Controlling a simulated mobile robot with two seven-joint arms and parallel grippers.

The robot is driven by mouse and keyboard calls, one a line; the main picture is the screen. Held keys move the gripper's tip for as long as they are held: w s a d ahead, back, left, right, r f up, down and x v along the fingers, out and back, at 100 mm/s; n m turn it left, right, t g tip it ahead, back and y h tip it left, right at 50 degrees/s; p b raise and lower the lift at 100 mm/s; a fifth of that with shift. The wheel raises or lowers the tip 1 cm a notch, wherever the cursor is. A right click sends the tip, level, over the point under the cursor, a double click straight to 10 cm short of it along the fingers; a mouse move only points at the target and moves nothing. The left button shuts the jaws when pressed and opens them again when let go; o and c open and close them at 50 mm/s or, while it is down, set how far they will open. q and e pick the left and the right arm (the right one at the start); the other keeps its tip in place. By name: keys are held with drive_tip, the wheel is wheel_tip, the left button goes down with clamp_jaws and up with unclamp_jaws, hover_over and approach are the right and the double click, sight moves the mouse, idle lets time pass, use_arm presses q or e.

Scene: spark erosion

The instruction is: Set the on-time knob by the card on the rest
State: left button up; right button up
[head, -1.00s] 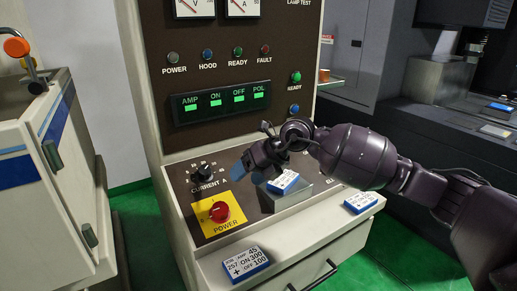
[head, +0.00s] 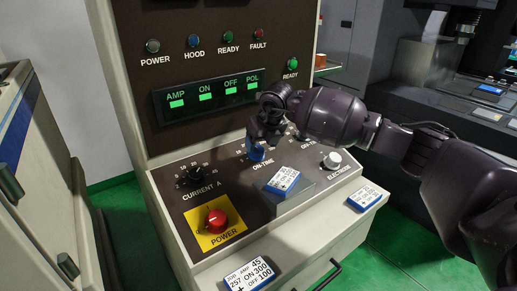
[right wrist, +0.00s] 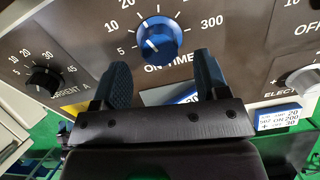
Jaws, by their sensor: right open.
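The blue on-time knob (right wrist: 159,40) sits on the dark panel above the ON-TIME label. My left gripper is not in view.
The black current knob (head: 196,176) and red power knob (head: 216,219) are left of the rest. The electrode knob (head: 332,160) is right.

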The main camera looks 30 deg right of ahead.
sight(259, 149)
drive_tip(key=shift+x, duration=1.85)
drive_tip(key=c, duration=0.9)
